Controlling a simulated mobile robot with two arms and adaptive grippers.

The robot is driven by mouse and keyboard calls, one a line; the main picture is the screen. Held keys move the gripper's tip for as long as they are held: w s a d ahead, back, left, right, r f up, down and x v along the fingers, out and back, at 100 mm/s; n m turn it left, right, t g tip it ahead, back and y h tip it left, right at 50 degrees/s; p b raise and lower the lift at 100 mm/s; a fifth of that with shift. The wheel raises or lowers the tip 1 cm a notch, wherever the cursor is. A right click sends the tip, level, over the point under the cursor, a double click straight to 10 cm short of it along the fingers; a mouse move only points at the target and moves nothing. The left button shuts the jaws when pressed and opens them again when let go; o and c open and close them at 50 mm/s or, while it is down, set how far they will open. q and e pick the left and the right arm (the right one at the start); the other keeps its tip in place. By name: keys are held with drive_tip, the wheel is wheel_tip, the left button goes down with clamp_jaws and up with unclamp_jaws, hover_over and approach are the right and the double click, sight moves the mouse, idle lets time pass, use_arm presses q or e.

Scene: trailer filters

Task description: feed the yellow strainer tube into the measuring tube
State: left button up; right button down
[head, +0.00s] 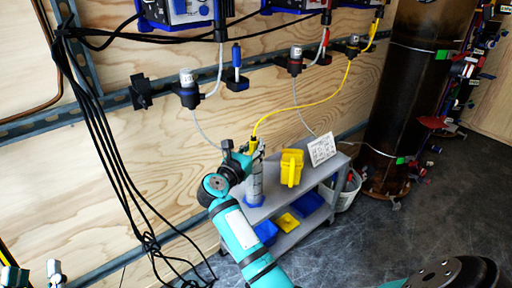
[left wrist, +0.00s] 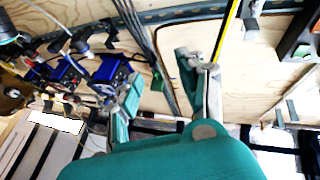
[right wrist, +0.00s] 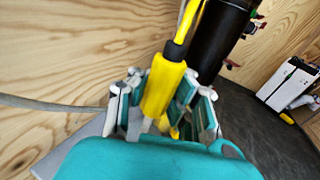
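The yellow strainer tube (head: 253,145) hangs on its yellow hose, and its thick yellow body (right wrist: 161,90) shows between my right gripper's fingers in the right wrist view. My right gripper (head: 246,152) is shut on it. The clear measuring tube (head: 256,183) stands upright on a blue base on the grey cart, just below my right gripper. The strainer's lower end is hidden, so I cannot tell whether it is inside the measuring tube. My left gripper (head: 33,274) is at the lower left, open and empty; its spread fingers also show in the left wrist view (left wrist: 165,95).
The grey cart (head: 302,203) also carries a yellow jug (head: 291,167) and a white card (head: 322,149), with blue and yellow trays below. Black cables (head: 117,165) hang along the wooden wall. A dark cylinder (head: 410,90) stands at right.

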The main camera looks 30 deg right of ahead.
use_arm(q)
drive_tip(key=shift+s+r+t+h+b, duration=0.15)
drive_tip(key=shift+s+r+t, duration=0.15)
drive_tip(key=shift+r+t, duration=0.2)
drive_tip(key=shift+s+r+t+h+b, duration=0.15)
drive_tip(key=shift+s+r+t, duration=0.2)
drive_tip(key=shift+r, duration=0.25)
use_arm(e)
drive_tip(key=shift+f, duration=0.35)
use_arm(q)
drive_tip(key=shift+r, duration=0.1)
use_arm(e)
drive_tip(key=c, duration=2)
unclamp_jaws()
drive_tip(key=o, duration=0.6)
drive_tip(key=shift+o, duration=0.2)
wheel_tip(320, 180, up, 10)
